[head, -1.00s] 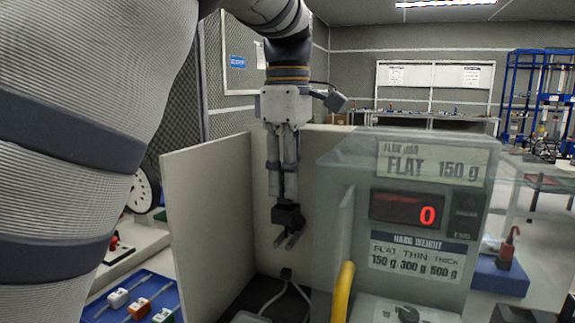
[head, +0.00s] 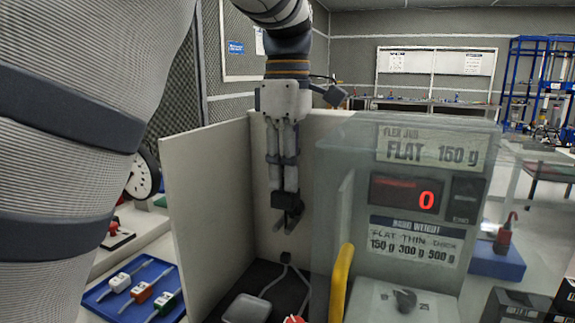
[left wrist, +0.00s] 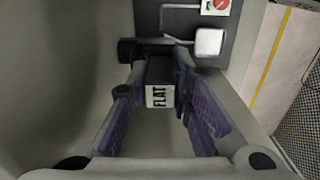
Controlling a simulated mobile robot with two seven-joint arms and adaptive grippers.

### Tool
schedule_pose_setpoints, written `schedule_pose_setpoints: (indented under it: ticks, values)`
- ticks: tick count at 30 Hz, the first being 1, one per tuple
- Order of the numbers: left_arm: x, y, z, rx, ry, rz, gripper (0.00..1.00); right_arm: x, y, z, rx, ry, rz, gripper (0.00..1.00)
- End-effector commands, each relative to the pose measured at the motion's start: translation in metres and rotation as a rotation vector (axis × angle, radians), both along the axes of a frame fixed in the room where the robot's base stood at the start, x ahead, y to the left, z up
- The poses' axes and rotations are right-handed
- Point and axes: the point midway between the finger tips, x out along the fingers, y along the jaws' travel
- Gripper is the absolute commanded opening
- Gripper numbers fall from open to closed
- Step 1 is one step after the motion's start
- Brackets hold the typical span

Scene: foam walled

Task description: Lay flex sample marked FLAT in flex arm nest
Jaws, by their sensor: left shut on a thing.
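My left gripper (head: 287,200) points down inside a pale walled bay and is shut on the flex sample. The sample is a dark block (left wrist: 159,70) with a white label reading FLAT, between the fingers in the left wrist view. In the head view its dark body shows at the fingertips, with two short prongs below, above the bay floor. My right gripper is not in view.
Pale panels (head: 205,225) wall the bay at left and back. At right stand a clear screen, a display (head: 405,194) reading 0 and a yellow handle (head: 341,284). A grey pad (head: 247,308) lies on the dark floor. A blue tray (head: 130,289) holds several samples at left.

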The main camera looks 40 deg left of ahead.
Motion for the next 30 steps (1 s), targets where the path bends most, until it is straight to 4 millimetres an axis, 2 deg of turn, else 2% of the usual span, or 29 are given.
schedule_pose_setpoints:
  ticks: [9,10,12,20,23,26,30]
  values:
    - [0.0,0.0,-0.008,0.0,0.001,0.0,0.0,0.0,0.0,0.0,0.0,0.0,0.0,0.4]
    - [0.0,0.0,-0.008,0.0,0.0,0.0,0.26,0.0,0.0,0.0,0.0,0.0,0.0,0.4]
    - [0.0,0.0,-0.008,0.0,0.0,0.0,0.42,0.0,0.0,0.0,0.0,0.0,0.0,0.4]
    - [0.0,0.0,-0.008,0.0,0.0,0.0,0.43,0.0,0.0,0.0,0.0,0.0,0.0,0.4]
    - [0.001,0.0,-0.001,0.001,-0.003,-0.001,0.43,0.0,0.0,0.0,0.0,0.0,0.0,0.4]
    - [0.001,0.001,0.019,0.002,-0.007,-0.001,0.43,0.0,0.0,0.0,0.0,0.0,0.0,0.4]
    - [0.001,0.001,0.061,0.001,-0.007,-0.002,0.43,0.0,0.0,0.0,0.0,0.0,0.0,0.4]
